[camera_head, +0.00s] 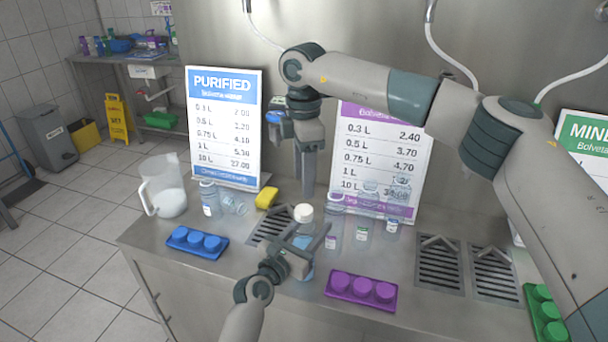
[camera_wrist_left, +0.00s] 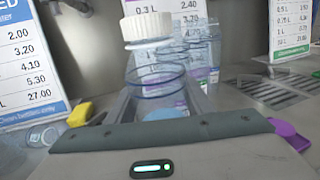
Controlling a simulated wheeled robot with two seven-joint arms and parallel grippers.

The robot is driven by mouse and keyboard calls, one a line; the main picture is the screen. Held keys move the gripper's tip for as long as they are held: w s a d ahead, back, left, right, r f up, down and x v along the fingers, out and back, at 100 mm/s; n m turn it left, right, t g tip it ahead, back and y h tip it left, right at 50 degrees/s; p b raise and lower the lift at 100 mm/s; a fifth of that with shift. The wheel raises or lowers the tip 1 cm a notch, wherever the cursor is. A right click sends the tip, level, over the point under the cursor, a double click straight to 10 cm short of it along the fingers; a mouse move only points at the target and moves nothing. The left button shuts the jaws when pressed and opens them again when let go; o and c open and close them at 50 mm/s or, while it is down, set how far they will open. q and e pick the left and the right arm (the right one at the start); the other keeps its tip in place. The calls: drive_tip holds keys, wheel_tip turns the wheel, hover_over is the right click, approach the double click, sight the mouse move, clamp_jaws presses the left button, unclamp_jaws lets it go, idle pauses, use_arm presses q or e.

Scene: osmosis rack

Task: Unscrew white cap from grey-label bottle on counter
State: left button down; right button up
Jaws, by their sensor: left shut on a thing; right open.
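A clear bottle with a ribbed white cap (camera_head: 303,213) stands upright at the drain grate on the counter (camera_head: 240,295). My left gripper (camera_head: 305,238) is shut around the bottle's body, below the cap. In the left wrist view the white cap (camera_wrist_left: 147,30) sits on the neck of the clear bottle (camera_wrist_left: 160,78) between the fingers. Its label is hidden, so I cannot tell its colour. My right gripper (camera_head: 308,190) is open and points down just above or behind the cap; the exact gap is unclear.
Several small bottles (camera_head: 362,229) stand just right of the held one. A blue cap tray (camera_head: 197,243), a purple cap tray (camera_head: 361,290), a yellow sponge (camera_head: 266,198) and a clear pitcher (camera_head: 167,190) are around. Price signs (camera_head: 224,125) stand behind.

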sight(304, 209)
drive_tip(key=shift+m, duration=1)
drive_tip(key=shift+f, duration=0.15)
drive_tip(key=shift+f, duration=3.85)
drive_tip(key=c, duration=1.1)
drive_tip(key=shift+c, duration=0.3)
drive_tip(key=shift+n, duration=0.3)
